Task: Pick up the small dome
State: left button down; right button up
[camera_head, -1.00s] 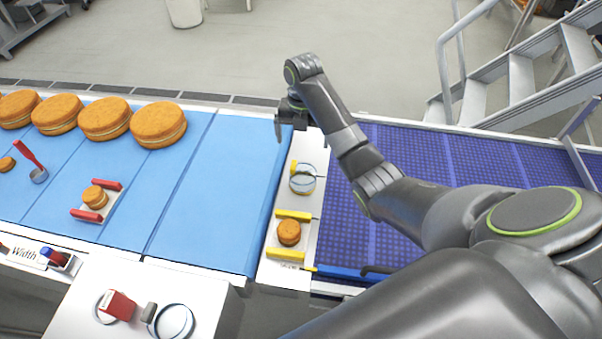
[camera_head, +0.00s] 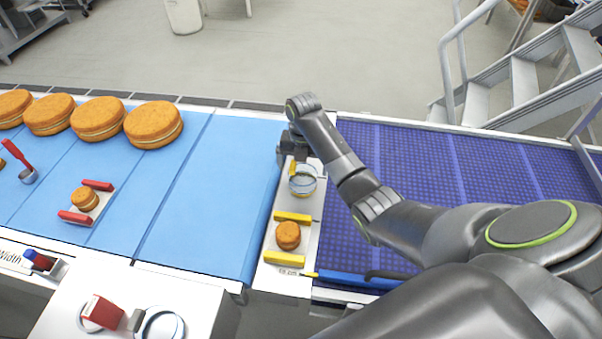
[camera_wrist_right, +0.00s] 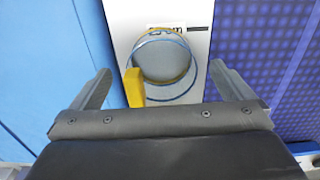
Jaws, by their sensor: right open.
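A small clear dome (camera_head: 303,187) with a thin bluish rim stands on the narrow white plate between the two belts. A yellow block (camera_head: 293,167) is close by its far left side. My right gripper (camera_head: 290,160) is just beyond the dome, above the plate's far end. In the right wrist view the dome (camera_wrist_right: 165,62) lies ahead, between the lines of the two spread fingers (camera_wrist_right: 160,82). The yellow block (camera_wrist_right: 134,88) shows there at its left edge. The right gripper is open and empty. My left gripper is not in view.
A small cake round (camera_head: 288,236) sits between yellow bars on the same plate. Large rounds (camera_head: 154,124) line the blue belt (camera_head: 215,190); a purple belt (camera_head: 440,165) lies to the right. A clear ring-like piece (camera_head: 160,325) is on the white box at front left.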

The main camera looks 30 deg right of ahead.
aim_at(303, 169)
jog(key=shift+s+f+p, duration=0.1)
jog(key=shift+f+p, duration=0.4)
jog(key=shift+f, duration=1.6)
jog(key=c, duration=1.1)
